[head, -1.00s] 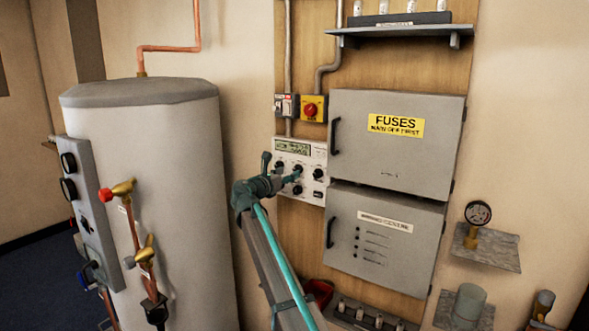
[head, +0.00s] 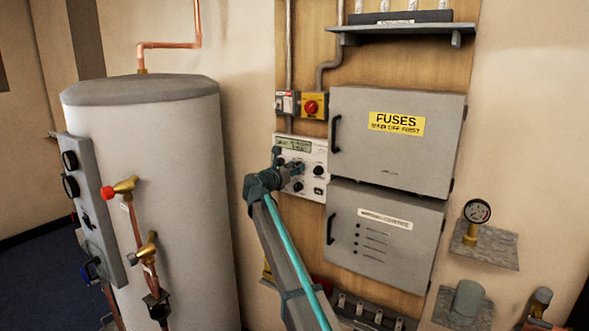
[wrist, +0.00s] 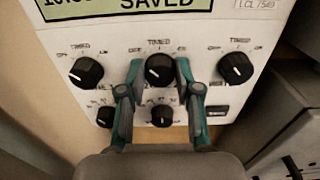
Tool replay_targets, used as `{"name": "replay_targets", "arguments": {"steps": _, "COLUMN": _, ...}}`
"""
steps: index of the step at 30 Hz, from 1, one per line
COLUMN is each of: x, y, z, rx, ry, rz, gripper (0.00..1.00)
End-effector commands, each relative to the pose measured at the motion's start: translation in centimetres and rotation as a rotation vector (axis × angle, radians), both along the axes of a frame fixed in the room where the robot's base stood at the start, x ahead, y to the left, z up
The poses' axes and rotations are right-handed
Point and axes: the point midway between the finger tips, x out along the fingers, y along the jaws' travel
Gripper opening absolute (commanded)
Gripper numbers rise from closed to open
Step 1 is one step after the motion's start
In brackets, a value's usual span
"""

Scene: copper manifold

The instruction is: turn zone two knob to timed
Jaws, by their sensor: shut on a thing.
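The white control panel (head: 310,152) is on the wooden board, left of the grey boxes. In the wrist view it has a row of three large black knobs, each labelled TIMED at the top. My gripper (wrist: 159,67) is shut on the middle upper knob (wrist: 159,71), one teal finger on each side. A pale pointer mark shows on this knob, but its exact setting is hard to read. The left knob (wrist: 86,72) and right knob (wrist: 236,69) stand free. In the head view my gripper (head: 288,161) partly hides the panel's knobs.
Smaller knobs (wrist: 162,115) sit below the upper row, close to my fingers. A display (wrist: 130,8) reading SAVED is above. The grey fuse box (head: 390,150) is just right of the panel. A yellow-and-red switch (head: 313,106) is above it, and a white tank (head: 165,200) is left.

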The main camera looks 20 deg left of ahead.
Motion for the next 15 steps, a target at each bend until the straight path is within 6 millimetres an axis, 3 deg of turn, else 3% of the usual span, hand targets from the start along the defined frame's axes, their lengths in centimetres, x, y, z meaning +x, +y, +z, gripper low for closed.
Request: {"name": "replay_targets", "arguments": {"steps": 15, "x": 0.02, "y": -0.02, "z": -0.28, "rx": 0.102, "ry": -0.021, "rz": -0.001, "gripper": 0.00}}
